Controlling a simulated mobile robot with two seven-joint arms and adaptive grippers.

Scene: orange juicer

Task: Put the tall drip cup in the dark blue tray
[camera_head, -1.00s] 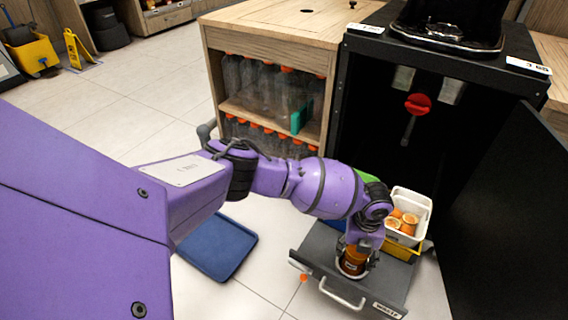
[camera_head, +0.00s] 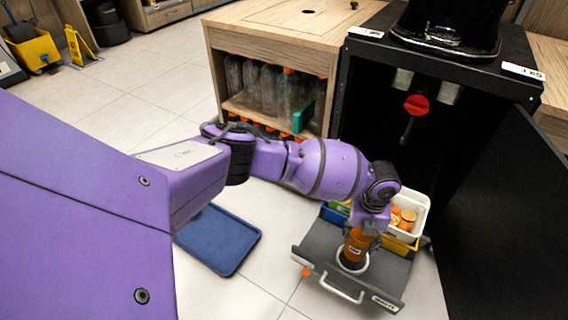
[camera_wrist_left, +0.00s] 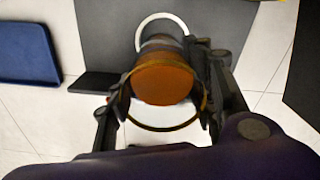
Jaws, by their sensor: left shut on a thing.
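The tall drip cup (camera_head: 356,246), filled with orange-brown liquid, is held upright by my left gripper (camera_head: 363,238) just above the grey pull-out drawer. In the left wrist view the cup (camera_wrist_left: 163,82) sits between the two fingers of the left gripper (camera_wrist_left: 165,100), which is shut on it. A white ring (camera_head: 352,264) on the drawer shows below the cup. The dark blue tray (camera_head: 218,240) lies on the floor to the left of the drawer. It also shows at the left edge of the left wrist view (camera_wrist_left: 27,52). My right gripper is not in view.
The grey drawer (camera_head: 385,272) with a front handle (camera_head: 341,290) juts from the black cabinet. A white bin of oranges (camera_head: 411,213) stands behind the cup. The cabinet door (camera_head: 500,210) stands open at right.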

